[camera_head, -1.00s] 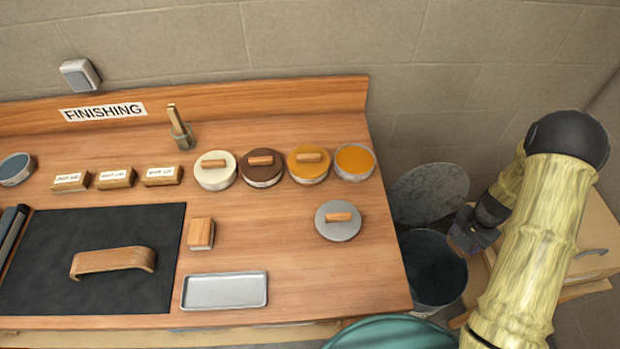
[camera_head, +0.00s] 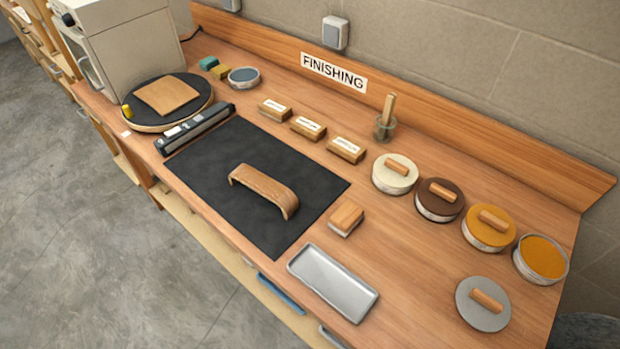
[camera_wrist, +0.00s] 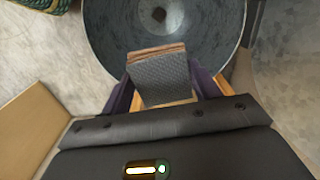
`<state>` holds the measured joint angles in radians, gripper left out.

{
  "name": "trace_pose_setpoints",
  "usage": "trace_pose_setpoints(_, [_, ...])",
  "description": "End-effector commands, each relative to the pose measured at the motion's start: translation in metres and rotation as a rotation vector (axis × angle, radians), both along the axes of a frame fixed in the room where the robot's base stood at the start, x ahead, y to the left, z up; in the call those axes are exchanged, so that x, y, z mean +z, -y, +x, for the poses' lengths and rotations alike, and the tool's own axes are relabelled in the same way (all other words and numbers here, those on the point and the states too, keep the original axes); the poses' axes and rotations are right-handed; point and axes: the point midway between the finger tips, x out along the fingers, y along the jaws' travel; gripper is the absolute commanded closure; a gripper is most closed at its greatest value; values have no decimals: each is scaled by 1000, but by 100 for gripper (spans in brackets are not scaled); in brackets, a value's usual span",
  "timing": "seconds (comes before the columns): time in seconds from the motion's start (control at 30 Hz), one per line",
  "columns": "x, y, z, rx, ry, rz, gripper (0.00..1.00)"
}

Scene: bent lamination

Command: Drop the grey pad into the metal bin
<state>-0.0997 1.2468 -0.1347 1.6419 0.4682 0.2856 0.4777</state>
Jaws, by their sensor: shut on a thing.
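The grey pad (camera_wrist: 160,78) shows in the wrist view as a dark grey textured piece with a brownish layered edge. My gripper (camera_wrist: 163,88) is shut on it, with one purple finger on each side. The metal bin (camera_wrist: 110,28) is a round grey vessel beyond and below the pad in the wrist view. The pad is held over its near part, apart from the bin floor as far as I can tell. The near rim is partly hidden by the gripper. My gripper is outside the head view.
The workbench (camera_head: 410,270) holds a black mat (camera_head: 215,175) with a bent wood piece (camera_head: 265,190), a metal tray (camera_head: 333,283), a wooden block (camera_head: 346,218) and several round tins. A grey metal surface (camera_wrist: 290,70) lies right of the bin. A wooden surface (camera_wrist: 32,130) is at left.

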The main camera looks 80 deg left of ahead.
Motion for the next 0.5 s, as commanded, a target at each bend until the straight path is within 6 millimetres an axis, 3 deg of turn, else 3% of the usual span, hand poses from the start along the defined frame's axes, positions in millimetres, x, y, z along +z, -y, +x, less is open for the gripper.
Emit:
trace_pose_setpoints(0.3, [-39,0,0,0,-1,1,57])
trace_pose_setpoints(0.5, [-52,0,0,0,0,0,57])
